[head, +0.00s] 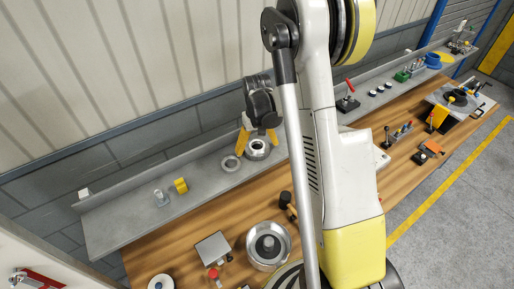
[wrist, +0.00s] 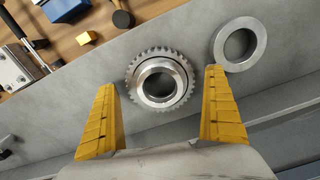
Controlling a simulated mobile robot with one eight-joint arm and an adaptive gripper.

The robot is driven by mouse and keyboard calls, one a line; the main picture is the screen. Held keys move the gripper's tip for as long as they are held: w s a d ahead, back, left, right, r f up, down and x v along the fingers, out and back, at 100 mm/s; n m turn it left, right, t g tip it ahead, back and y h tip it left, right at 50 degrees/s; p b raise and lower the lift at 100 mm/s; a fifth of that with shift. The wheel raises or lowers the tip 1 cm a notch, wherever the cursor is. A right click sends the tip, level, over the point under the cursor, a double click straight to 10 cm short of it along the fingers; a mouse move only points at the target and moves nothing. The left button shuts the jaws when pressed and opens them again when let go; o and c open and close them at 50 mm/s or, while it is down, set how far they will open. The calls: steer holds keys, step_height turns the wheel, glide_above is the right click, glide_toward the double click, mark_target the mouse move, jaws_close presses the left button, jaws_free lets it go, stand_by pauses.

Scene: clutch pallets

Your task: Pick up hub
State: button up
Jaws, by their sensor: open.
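The hub (wrist: 181,82) is a silver metal piece with a toothed rim and a raised round collar with a hole. It lies flat on the grey shelf, and it also shows in the head view (head: 257,149) below my gripper (head: 258,139). In the wrist view my gripper (wrist: 159,80) has its two yellow fingers wide apart, one on each side of the hub's near part. The fingers are open and hold nothing. Whether the fingertips touch the hub or stand above it cannot be told.
A plain metal ring (wrist: 239,44) lies close beside the hub, near one finger; it also shows in the head view (head: 231,163). A yellow block (head: 181,185) and a clear piece (head: 161,198) stand farther left on the shelf. The wooden bench (head: 205,222) in front holds a metal pot (head: 268,244) and a hammer.

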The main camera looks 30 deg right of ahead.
steer(key=shift+r, duration=0.1)
steer(key=c, duration=1.4)
steer(key=shift+r, duration=0.1)
steer(key=shift+r, duration=0.25)
step_height(320, 180, up, 4)
steer(key=shift+s+d+f+b, duration=0.1)
steer(key=shift+s+f+b, duration=0.1)
steer(key=shift+b, duration=0.25)
steer(key=s+d+r, duration=0.2)
steer(key=s+d+r+b, duration=0.1)
steer(key=s+d+r, duration=0.1)
steer(key=s+d, duration=0.1)
steer(key=s+d+r, duration=0.2)
steer(key=s+d, duration=0.1)
steer(key=shift+r, duration=0.35)
